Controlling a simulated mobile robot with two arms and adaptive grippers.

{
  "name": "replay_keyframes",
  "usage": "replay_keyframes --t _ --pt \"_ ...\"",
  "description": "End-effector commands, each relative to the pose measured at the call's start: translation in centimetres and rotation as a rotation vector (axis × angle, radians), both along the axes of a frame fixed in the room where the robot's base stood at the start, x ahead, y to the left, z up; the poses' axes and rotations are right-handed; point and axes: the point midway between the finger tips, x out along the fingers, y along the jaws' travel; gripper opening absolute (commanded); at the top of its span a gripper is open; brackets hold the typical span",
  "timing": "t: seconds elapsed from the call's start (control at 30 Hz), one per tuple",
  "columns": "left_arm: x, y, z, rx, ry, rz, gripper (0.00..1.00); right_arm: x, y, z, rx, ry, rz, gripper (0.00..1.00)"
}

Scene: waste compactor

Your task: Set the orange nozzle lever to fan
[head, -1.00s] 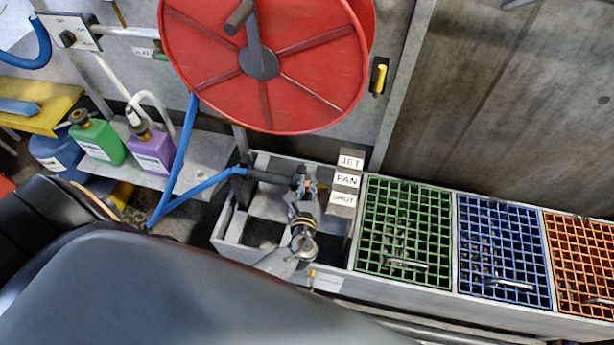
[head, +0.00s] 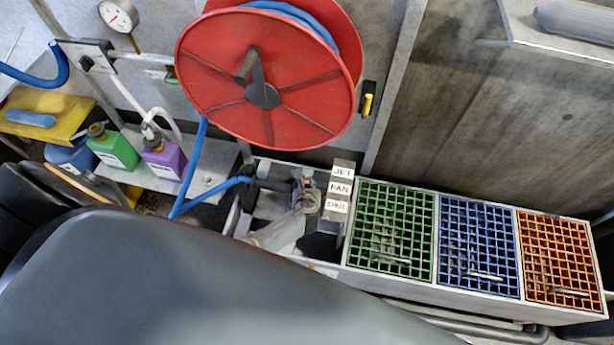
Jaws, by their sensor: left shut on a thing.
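My left gripper (head: 305,187) is shut at the nozzle (head: 268,185), where the blue hose ends, in the grey trough. The orange lever is almost wholly hidden by the gripper, so I take it to be what the fingers hold. The label plate (head: 338,205) stands just right of the gripper and reads JET, FAN and SHUT from top to bottom. The fingers are roughly level with FAN. The lever's exact setting cannot be told. My right gripper is not in view.
A red hose reel (head: 262,95) hangs above the trough. The blue hose (head: 190,175) runs down from it. Green (head: 393,225), blue (head: 478,250) and orange (head: 560,262) grates lie to the right. Green (head: 113,148) and purple (head: 165,160) bottles stand on the left shelf.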

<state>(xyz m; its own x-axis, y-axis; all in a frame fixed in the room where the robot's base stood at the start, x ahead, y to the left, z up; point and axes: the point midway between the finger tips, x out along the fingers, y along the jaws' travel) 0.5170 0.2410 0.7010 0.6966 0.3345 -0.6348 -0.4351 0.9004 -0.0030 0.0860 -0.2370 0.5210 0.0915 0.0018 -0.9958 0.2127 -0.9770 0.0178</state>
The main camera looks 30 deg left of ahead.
Motion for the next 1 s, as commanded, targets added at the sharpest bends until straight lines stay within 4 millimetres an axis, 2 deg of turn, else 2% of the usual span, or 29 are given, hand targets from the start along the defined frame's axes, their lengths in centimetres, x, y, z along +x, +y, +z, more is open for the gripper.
replay_keyframes --t 0.33,0.37,0.47,0.8,1.0 --pt "0.1 0.1 0.0 0.001 0.001 0.000 0.00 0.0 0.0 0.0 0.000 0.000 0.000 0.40" --pt "0.1 0.1 0.0 0.001 0.001 0.000 0.16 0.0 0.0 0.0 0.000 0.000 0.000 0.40" --pt "0.1 0.1 0.0 0.001 0.000 0.001 0.37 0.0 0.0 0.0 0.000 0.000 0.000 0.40" --pt "0.0 0.0 0.1 0.000 0.000 0.000 0.37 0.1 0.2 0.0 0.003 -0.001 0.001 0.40" --pt "-1.1 -0.5 0.8 -0.001 0.000 0.002 0.37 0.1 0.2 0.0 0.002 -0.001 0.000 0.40"
